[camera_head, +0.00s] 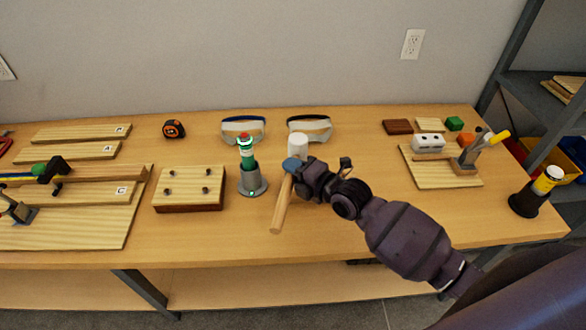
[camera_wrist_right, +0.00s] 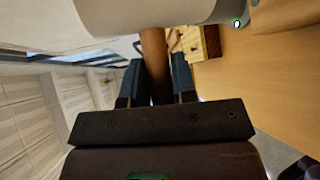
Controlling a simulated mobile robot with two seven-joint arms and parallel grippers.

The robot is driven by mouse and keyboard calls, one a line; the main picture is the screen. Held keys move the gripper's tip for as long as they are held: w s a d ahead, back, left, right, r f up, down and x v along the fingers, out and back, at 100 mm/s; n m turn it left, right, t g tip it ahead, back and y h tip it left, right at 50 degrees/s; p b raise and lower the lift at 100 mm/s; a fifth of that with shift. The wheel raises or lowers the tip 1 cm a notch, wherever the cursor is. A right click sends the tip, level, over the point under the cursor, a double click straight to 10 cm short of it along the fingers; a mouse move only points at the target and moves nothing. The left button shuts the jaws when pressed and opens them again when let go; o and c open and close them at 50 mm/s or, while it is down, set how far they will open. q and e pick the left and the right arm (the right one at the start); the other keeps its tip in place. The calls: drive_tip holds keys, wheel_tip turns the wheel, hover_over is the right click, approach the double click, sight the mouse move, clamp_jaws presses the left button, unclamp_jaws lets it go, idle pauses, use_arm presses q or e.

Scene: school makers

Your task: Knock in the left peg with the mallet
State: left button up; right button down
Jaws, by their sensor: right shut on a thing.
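The mallet has a white head (camera_head: 298,146) and a pale wooden handle (camera_head: 281,207). My right gripper (camera_head: 291,165) is shut on the handle just below the head. The mallet is tilted, its handle end toward the table's front. In the right wrist view the head (camera_wrist_right: 150,14) spans the top, and the handle (camera_wrist_right: 154,58) runs between the two fingers. A wooden block (camera_head: 188,203) with several dark pegs stands left of the mallet, apart from it. A left peg (camera_head: 168,191) sticks up from its top. My left gripper is not in view.
Two goggles (camera_head: 244,129) lie behind. Boards and a clamp are at left. At right are a board with a white block (camera_head: 428,143) and a dark yellow-topped holder (camera_head: 525,202).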

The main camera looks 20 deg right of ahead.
drive_tip(key=shift+r, duration=0.1)
idle(0.3)
wheel_tip(320, 180, down, 6)
drive_tip(key=b, duration=0.4)
wheel_tip(320, 180, up, 6)
drive_tip(key=p, duration=0.5)
